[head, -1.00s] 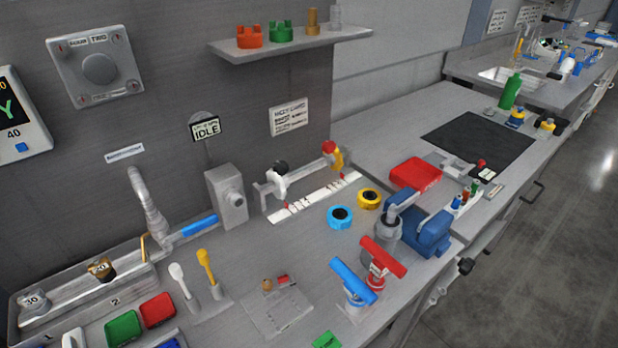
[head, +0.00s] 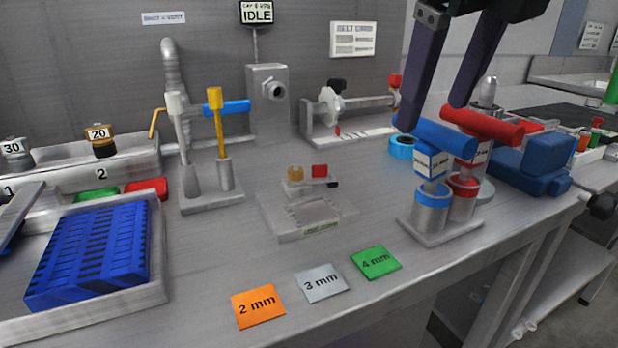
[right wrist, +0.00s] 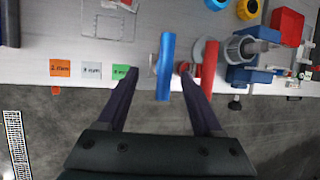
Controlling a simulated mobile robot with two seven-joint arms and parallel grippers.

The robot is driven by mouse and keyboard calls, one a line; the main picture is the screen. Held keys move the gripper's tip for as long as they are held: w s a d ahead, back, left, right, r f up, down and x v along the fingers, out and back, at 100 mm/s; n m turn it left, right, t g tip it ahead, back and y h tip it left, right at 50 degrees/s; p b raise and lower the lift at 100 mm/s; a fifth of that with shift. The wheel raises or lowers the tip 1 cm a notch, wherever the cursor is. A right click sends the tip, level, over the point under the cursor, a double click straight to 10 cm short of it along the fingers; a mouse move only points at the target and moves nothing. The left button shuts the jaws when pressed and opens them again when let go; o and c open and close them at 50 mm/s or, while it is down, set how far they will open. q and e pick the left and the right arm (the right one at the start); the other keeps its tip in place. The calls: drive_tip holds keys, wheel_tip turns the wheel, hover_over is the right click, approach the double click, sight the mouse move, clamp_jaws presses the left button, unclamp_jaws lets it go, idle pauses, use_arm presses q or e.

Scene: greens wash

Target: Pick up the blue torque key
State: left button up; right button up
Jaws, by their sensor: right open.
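The blue torque key (head: 445,139) has a T-shaped blue handle and a white label, and stands upright in a blue-ringed holder on a small grey stand (head: 428,238). The red torque key (head: 482,124) stands right beside it in a red-ringed holder. In the right wrist view the blue handle (right wrist: 165,66) lies between the open fingers, with the red handle (right wrist: 209,66) close to the right finger. My left gripper is not in view.
Orange, grey and green cards (head: 375,262) lie along the front of the bench. A blue vise (head: 531,160) stands close to the right of the keys. A slotted grey plate (head: 305,215) lies left of them, with bare bench between.

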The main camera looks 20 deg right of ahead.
sight(431, 177)
drive_tip(key=shift+w+d+f, duration=0.2)
drive_tip(key=shift+d+f, duration=0.1)
drive_tip(key=shift+f, duration=0.15)
drive_tip(key=b+x, duration=0.2)
drive_tip(key=x, duration=0.2)
drive_tip(key=b+x, duration=0.3)
drive_tip(key=x, duration=0.1)
drive_tip(key=shift+w+d+f, duration=0.1)
drive_tip(key=shift+d+f, duration=0.2)
drive_tip(key=shift+f, duration=0.05)
clamp_jaws()
drive_tip(key=shift+r, duration=0.1)
